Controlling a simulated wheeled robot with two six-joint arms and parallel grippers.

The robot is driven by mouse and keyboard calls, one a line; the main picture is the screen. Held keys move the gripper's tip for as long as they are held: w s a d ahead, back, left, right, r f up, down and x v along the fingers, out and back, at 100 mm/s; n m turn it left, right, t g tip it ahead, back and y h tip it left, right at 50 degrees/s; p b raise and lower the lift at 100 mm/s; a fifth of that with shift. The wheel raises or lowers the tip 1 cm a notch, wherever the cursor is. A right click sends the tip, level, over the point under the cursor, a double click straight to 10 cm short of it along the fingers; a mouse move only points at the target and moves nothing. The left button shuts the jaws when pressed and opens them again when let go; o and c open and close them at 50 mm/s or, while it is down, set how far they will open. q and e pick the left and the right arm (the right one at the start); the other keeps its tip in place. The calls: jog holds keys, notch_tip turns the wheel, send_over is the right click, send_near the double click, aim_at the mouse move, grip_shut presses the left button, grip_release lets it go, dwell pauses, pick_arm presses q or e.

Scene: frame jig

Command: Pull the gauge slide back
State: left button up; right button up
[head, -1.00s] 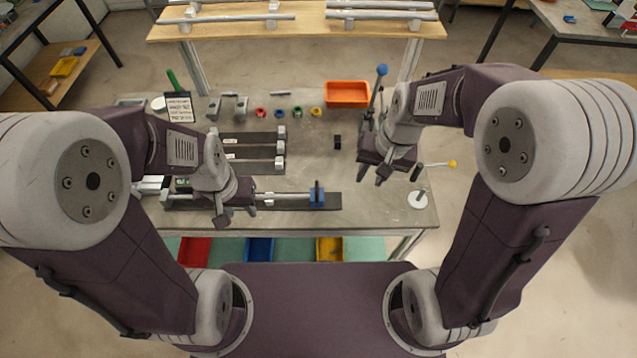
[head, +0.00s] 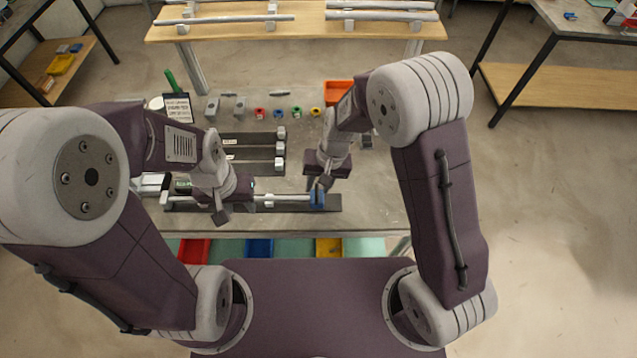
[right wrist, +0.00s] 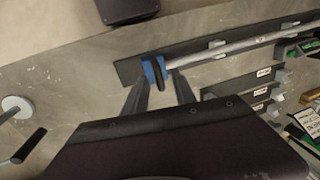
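The gauge slide (head: 317,198) is a small blue block near the right end of a long dark jig base (head: 333,207). A silvery bar (head: 285,198) lies along the base, its right end at the slide. In the right wrist view the blue slide (right wrist: 150,69) with its black upright part stands between the fingertips of my right gripper (right wrist: 160,82). Those fingers look spread, one on each side of it. In the head view my right gripper (head: 321,184) is just above the slide. My left gripper (head: 234,210) is over the left part of the bar, its fingers apart.
Shorter dark fixtures (head: 255,152) lie behind the jig. Small coloured rings (head: 278,113) and grey brackets (head: 240,106) stand further back. An orange bin (head: 338,92) is partly hidden behind my right arm. Coloured bins (head: 260,248) sit below the table's front edge.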

jog(key=shift+s, duration=0.1)
grip_shut()
dwell(1.3)
